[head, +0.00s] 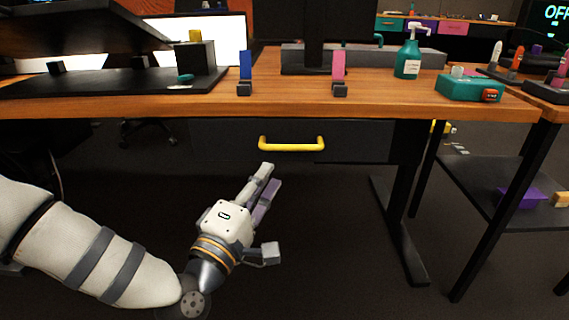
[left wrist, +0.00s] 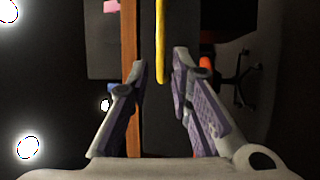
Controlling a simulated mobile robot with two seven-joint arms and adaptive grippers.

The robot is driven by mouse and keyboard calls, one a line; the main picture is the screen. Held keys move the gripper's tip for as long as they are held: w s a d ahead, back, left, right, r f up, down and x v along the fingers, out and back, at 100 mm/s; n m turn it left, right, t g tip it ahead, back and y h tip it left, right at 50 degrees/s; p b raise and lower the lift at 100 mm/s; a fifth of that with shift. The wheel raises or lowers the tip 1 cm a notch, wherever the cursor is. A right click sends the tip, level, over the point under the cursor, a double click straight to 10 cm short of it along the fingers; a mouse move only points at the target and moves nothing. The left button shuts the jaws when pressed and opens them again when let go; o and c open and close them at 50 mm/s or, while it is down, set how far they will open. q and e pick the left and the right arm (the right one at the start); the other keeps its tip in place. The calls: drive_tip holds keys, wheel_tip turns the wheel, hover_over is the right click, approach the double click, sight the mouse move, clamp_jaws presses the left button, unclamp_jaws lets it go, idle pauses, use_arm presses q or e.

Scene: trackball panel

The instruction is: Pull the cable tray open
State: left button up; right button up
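The cable tray (head: 360,143) is a dark box under the wooden desk, with a yellow bar handle (head: 291,146) on its front. It looks closed, flush under the desktop. My left gripper (head: 271,175) is just below and in front of the handle in the head view, pointing up toward it. Its two fingers are apart with nothing held. In the left wrist view the yellow handle (left wrist: 160,40) shows ahead, between the open fingertips and nearer the right one. I cannot tell that either finger touches it. My right gripper is in neither view.
The wooden desk edge (head: 300,104) runs above the tray. A desk leg (head: 403,185) stands to the right. The space below the tray is clear.

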sight(288, 145)
use_arm(q)
drive_tip(key=b+x, duration=0.1)
drive_tip(key=x, duration=0.3)
drive_tip(key=b+x, duration=0.1)
drive_tip(key=x, duration=0.4)
drive_tip(key=shift+w+d+f+b, duration=0.15)
drive_tip(key=shift+d+f+b, duration=0.05)
drive_tip(key=shift+b, duration=0.15)
drive_tip(key=shift+w+d+r, duration=0.15)
drive_tip(key=shift+w+r, duration=0.1)
drive_tip(key=shift+w, duration=0.25)
clamp_jaws()
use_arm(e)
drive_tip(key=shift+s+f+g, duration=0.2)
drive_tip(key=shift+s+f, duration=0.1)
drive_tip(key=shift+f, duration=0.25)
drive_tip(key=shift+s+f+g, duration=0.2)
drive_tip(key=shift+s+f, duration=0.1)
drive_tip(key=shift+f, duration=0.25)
